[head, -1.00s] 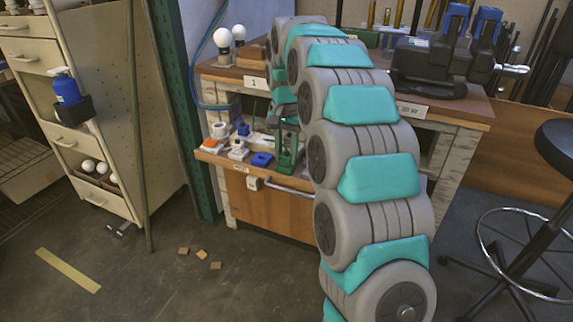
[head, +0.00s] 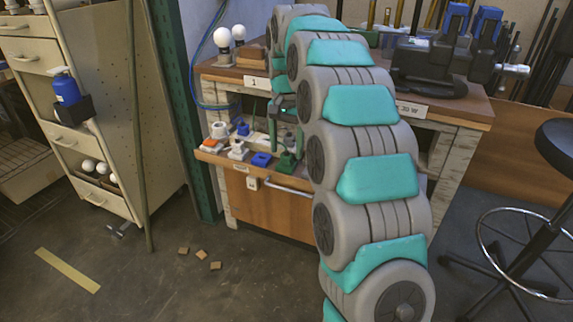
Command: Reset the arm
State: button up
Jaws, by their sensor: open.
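My grey and teal arm rises from the bottom right and bends over toward the workbench. My gripper (head: 285,138) hangs above the low front shelf, just left of the arm, and is partly hidden by it. It is open, and I see nothing held in it. A green part (head: 287,163) stands on the shelf below the gripper. A blue part (head: 261,159), a white part (head: 237,150) and an orange and white part (head: 213,144) sit to its left.
The workbench (head: 474,113) carries two white bulbs (head: 223,38) at the left and a dark vise (head: 430,65) at the right. A beige cabinet (head: 110,100) stands left, a black stool (head: 556,142) right.

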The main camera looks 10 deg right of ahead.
notch_tip(320, 180, up, 4)
jog(key=shift+w+f, duration=0.15)
jog(key=shift+r, duration=0.75)
jog(key=shift+s+r, duration=0.1)
jog(key=shift+s, duration=0.1)
jog(key=s+f+n, duration=0.2)
jog(key=s+f, duration=0.2)
jog(key=s, duration=1)
jog(key=s+f+n+g, duration=0.1)
jog(key=s+f, duration=0.3)
jog(key=s, duration=1.1)
jog(key=s+f+n, duration=0.4)
jog(key=s, duration=1)
jog(key=shift+s+f+g, duration=0.2)
jog(key=shift+f+g, duration=0.2)
